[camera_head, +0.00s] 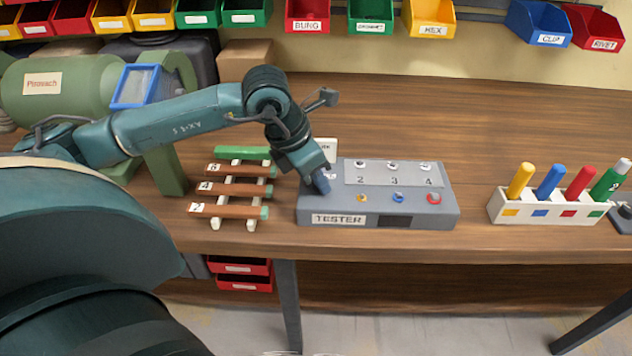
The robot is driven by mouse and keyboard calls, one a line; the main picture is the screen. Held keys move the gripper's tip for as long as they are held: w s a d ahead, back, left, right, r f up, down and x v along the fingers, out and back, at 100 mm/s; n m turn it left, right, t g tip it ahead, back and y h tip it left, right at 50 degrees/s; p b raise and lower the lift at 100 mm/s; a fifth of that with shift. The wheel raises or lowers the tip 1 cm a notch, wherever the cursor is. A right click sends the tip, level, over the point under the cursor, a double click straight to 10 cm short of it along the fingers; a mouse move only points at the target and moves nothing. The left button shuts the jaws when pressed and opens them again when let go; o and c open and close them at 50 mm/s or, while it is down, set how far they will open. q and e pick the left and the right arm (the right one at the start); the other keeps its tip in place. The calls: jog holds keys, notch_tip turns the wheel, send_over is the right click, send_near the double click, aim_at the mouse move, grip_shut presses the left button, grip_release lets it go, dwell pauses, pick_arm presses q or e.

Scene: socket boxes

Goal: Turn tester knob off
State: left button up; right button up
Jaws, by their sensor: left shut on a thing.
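The grey tester box (338,219) stands on the wooden bench, with a "TESTER" label on its front. Its top has a pale panel (394,174) with sockets marked 2, 3 and 4, and yellow, blue and red round parts along the front. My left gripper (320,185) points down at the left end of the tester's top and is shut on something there. The jaws hide what they hold; the tester knob cannot be made out. My right gripper is not in view.
A numbered rack of brown bars (230,189) stands just left of the tester. A white holder (548,207) with coloured pegs is at the right. Coloured bins (370,16) line the back wall. A green machine (60,92) is at the left. Bench between tester and holder is clear.

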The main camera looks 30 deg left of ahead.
pick_arm(q)
jog(key=shift+f+n, duration=0.1)
jog(key=shift+n, duration=0.3)
jog(key=shift+d+n+y+b, duration=0.1)
jog(key=shift+n+y+b, duration=0.4)
jog(key=shift+n+b, duration=0.45)
jog(key=shift+n, duration=0.35)
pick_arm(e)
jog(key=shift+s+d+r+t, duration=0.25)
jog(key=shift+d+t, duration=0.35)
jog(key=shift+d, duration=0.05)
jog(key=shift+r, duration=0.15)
pick_arm(q)
jog(key=o, duration=1)
jog(key=shift+c, duration=0.2)
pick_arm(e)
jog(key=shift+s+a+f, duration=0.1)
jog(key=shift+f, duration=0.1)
pick_arm(q)
jog(key=shift+r, duration=0.2)
